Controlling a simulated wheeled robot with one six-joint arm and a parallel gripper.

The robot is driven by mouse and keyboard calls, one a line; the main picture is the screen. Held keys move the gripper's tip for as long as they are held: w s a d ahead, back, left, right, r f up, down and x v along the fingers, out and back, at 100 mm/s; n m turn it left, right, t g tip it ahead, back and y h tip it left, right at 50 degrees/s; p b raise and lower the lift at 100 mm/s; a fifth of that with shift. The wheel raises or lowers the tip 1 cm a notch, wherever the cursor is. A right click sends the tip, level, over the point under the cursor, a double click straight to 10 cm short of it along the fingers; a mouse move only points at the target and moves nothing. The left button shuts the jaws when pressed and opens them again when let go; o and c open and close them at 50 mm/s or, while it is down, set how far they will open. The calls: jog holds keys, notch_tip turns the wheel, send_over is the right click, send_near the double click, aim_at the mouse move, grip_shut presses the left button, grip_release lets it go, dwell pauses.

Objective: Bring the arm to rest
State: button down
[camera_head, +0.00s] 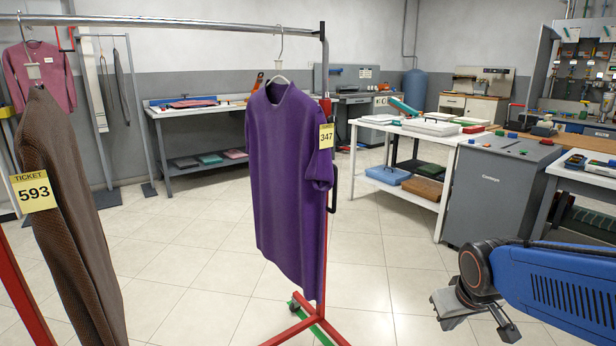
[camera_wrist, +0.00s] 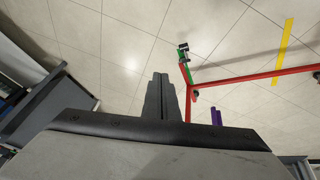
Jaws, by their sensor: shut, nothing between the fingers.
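My blue arm (camera_head: 560,285) reaches in from the right edge of the head view, low over the tiled floor. My gripper (camera_wrist: 160,76) shows in the wrist view with its two dark fingers side by side, shut and empty. It points down toward the bare floor, touching nothing that I can see. In the head view the gripper hangs at the lower right, right of the purple garment (camera_head: 285,190) and clear of it.
The purple garment with ticket 347 and a brown garment (camera_head: 75,220) with ticket 593 hang from a rail (camera_head: 190,24). The rack's red foot (camera_wrist: 255,77) lies close in the wrist view. A grey cabinet (camera_head: 490,195) and white table (camera_head: 455,140) stand behind my arm.

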jog(key=s+a+r+m, duration=0.1)
jog(key=s+r, duration=0.4)
jog(key=s, duration=0.7)
jog(key=shift+s+a+y, duration=0.15)
jog(key=shift+a+y, duration=0.25)
jog(key=shift+a, duration=0.25)
